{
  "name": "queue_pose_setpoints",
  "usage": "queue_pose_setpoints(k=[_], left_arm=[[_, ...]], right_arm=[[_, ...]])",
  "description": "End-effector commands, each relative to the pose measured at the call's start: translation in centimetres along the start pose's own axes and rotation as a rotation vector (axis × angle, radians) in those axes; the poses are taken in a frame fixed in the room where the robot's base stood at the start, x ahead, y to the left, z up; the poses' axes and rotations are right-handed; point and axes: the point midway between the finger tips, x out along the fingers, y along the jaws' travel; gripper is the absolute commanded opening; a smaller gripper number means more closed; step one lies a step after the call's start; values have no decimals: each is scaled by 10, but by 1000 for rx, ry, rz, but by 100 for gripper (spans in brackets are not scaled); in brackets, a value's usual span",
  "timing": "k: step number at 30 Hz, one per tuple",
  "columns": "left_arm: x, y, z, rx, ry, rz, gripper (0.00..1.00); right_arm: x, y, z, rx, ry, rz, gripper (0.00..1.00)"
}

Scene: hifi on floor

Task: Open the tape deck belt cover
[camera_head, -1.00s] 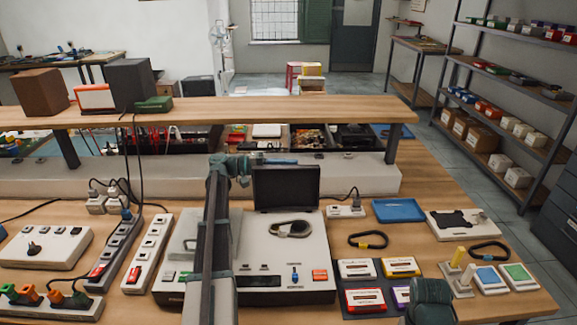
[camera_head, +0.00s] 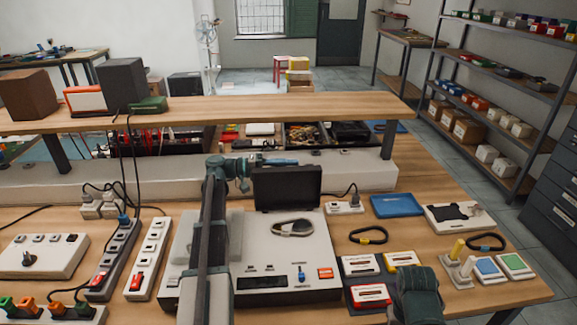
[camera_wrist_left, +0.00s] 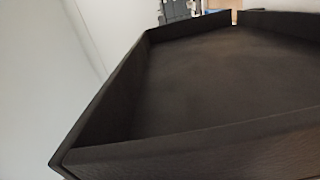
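The tape deck (camera_head: 312,246) is a light grey box on the workbench, with a blue lever and an orange button at its front. Its dark belt cover (camera_head: 287,188) stands upright at the back of the deck. A black belt loop with a light tag (camera_head: 292,228) lies on the deck in front of the cover. My left gripper (camera_head: 283,162) is at the cover's top edge; its fingers look like one bar, and contact is unclear. The left wrist view is filled by a dark, rimmed panel (camera_wrist_left: 220,85), seemingly the cover. My right arm's dark end (camera_head: 418,295) is at the lower right; its fingers are hidden.
Cassettes (camera_head: 361,265) and another belt loop (camera_head: 368,236) lie right of the deck. A blue tray (camera_head: 397,205) is behind them. Power strips (camera_head: 148,258) stand on the left. A raised wooden shelf (camera_head: 240,114) crosses behind the deck.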

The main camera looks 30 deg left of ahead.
Motion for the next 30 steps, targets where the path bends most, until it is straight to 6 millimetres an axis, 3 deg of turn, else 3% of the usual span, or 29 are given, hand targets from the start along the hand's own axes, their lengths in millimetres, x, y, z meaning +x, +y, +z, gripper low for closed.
queue_pose_setpoints(k=[3,14,30], left_arm=[[0,0,0,0,1,2,42],[-7,1,-2,-1,4,3,42],[-112,0,-2,-1,5,2,42]], right_arm=[[0,0,0,0,0,0,50],[0,0,0,0,0,0,50],[0,0,0,0,0,0,50]])
